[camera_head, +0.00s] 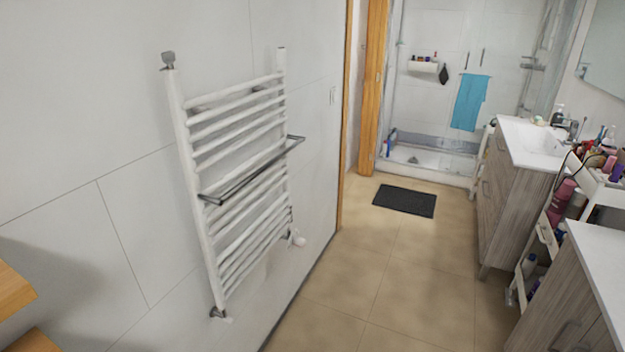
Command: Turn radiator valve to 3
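A white towel radiator (236,122) with several horizontal bars hangs on the left wall. A darker fitting (217,313) is at the lower left corner of the radiator. A grey cap (168,59) tops its left post. My gripper is not in view.
A metal towel rail (255,172) sticks out from the radiator's front. The tiled floor (400,260) is clear up to a dark mat (404,201). A wooden vanity (510,190) and a crowded cosmetics cart (545,235) line the right side. Wooden shelves (15,295) jut in at the lower left.

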